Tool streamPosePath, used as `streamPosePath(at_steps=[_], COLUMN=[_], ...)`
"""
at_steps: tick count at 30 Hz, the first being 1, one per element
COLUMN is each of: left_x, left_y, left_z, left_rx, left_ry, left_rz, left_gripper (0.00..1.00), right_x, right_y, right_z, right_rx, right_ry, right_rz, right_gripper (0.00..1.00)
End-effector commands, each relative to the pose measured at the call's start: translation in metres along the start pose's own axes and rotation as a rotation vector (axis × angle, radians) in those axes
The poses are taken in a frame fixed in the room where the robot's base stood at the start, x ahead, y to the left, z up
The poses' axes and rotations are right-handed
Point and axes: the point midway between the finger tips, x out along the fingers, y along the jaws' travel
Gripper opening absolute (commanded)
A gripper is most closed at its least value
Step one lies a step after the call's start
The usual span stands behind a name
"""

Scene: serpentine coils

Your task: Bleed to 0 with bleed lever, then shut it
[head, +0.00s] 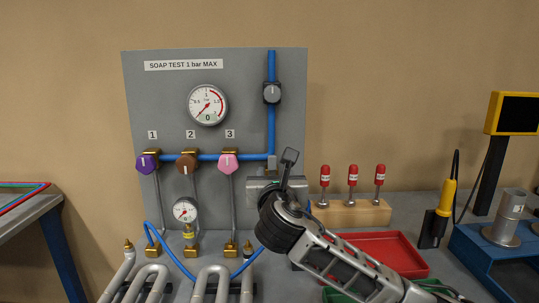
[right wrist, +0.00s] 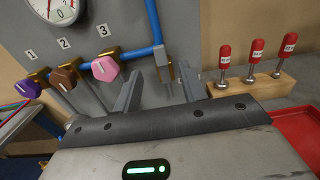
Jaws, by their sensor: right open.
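A grey panel (head: 160,100) labelled "SOAP TEST 1 bar MAX" carries a large round gauge (head: 208,105). A "0" shows low on its dial, and the thin red needle is too small to read exactly. My right gripper (head: 287,165) is open in front of the panel's lower right. In the right wrist view its two fingers (right wrist: 160,92) reach toward the end of the blue pipe, with grey metal between or behind them. A silver block (head: 260,184) is partly hidden behind the gripper. I cannot pick out the bleed lever for certain. My left gripper is not in view.
Purple (head: 147,163), brown (head: 187,164) and pink (head: 228,163) knobs sit under numbers 1 to 3. A small gauge (head: 186,210) hangs below. A wooden block (head: 350,214) with three red-capped pins and a red tray (head: 385,248) stand on the right.

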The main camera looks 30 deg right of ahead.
Motion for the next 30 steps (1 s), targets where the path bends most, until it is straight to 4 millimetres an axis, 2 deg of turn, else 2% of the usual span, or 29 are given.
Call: streamPosePath(at_steps=[1,9,15,21,30], left_x=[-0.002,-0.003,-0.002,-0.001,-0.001], left_y=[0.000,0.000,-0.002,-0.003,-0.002], left_z=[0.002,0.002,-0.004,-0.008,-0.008], left_rx=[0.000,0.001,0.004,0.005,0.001], left_ry=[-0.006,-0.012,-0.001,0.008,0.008], left_rz=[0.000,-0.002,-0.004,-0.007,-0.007], left_gripper=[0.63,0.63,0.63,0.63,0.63], right_x=[0.012,0.071,0.104,0.118,0.120], right_y=[-0.001,-0.001,0.000,0.000,0.000], right_z=[0.001,0.001,0.001,0.000,0.000], right_rx=[0.002,0.002,0.002,0.002,0.001], right_ry=[0.002,0.002,0.002,0.001,0.001], right_rz=[-0.004,-0.003,-0.001,0.001,0.001], right_gripper=[0.42,0.42,0.42,0.42,0.42])
